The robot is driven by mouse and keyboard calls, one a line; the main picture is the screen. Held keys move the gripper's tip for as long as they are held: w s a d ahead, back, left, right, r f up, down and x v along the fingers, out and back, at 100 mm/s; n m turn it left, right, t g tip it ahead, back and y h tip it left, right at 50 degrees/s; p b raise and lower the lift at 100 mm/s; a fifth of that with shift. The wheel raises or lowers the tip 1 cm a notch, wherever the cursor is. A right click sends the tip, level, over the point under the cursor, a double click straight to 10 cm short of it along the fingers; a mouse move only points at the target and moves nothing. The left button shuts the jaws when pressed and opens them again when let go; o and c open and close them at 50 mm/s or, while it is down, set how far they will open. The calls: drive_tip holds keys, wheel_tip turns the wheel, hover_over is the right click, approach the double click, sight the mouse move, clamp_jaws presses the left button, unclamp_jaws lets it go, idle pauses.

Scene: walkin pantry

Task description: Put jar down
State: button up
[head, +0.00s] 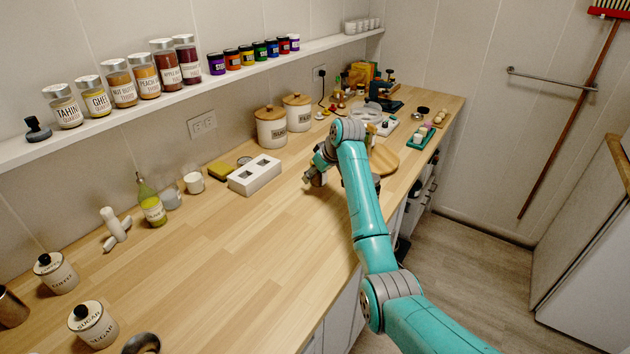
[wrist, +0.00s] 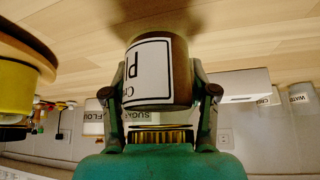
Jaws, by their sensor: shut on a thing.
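The jar (wrist: 158,72) has a dark brown body and a white label with partly readable black letters. In the wrist view, which shows the room upside down, it sits between the two fingers of my gripper (wrist: 160,95). The fingers are shut on its sides. The wooden counter lies close beyond the jar's far end, with a dark shadow there; I cannot tell whether they touch. In the head view my gripper (head: 316,178) is low over the counter (head: 235,235), right of the white block.
The white block (head: 254,175) with square holes stands left of my gripper. Lidded canisters (head: 271,127) stand behind. A round wooden board (head: 384,160) lies to the right. A yellow object (wrist: 16,88) is near the wrist view's left edge. The front-left counter is largely clear.

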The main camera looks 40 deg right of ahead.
drive_tip(key=shift+f, duration=1.15)
drive_tip(key=shift+f, duration=0.1)
drive_tip(key=o, duration=1.4)
drive_tip(key=shift+d+r, duration=0.1)
drive_tip(key=shift+r, duration=0.15)
drive_tip(key=v, duration=1.1)
drive_tip(key=shift+s+r, duration=0.25)
drive_tip(key=shift+r, duration=0.05)
